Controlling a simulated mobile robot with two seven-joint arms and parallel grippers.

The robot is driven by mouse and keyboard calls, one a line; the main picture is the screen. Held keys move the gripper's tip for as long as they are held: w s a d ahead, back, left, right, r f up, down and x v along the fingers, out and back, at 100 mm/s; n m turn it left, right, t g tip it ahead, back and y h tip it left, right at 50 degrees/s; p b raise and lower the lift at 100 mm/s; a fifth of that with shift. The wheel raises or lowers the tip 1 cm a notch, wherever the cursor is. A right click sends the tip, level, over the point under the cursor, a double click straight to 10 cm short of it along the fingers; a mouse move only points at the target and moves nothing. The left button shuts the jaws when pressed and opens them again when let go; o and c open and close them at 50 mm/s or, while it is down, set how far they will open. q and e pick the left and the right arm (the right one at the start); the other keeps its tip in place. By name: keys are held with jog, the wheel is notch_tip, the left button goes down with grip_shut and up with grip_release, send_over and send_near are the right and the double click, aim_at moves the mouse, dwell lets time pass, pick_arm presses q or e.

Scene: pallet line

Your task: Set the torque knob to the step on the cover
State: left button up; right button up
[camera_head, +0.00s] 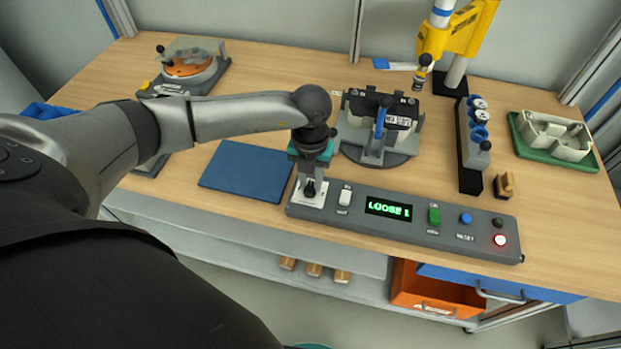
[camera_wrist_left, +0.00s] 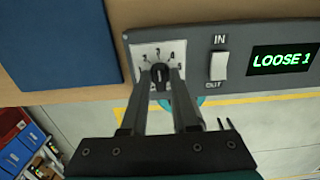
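The torque knob (camera_wrist_left: 160,73) is a small dark knob on a white dial plate with numbers around it, at the left end of the grey control panel (camera_wrist_left: 195,90). My left gripper (camera_wrist_left: 161,80) reaches down to it, with one finger on each side, seemingly touching. In the head view the left gripper (camera_head: 310,188) hides most of the knob. The panel's display (camera_head: 388,208) reads "LOOSE 1" in green. A dark-topped part (camera_head: 382,112) sits in a round grey fixture behind the panel. No step mark on a cover is readable. My right gripper is not in view.
A blue mat (camera_head: 246,172) lies left. A yellow tool stand (camera_head: 455,40) and a green tray (camera_head: 570,158) stand right.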

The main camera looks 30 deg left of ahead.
pick_arm(q)
grip_shut()
jog(key=shift+m, duration=0.3)
jog(key=m+b, duration=0.1)
jog(key=m, duration=0.2)
jog(key=shift+m+b, duration=0.3)
jog(key=shift+d+m+b, duration=0.15)
jog(key=shift+m+b, duration=0.55)
jog(key=shift+m, duration=1.1)
jog(key=shift+o, duration=1.8)
grip_release()
jog(key=shift+r, duration=0.1)
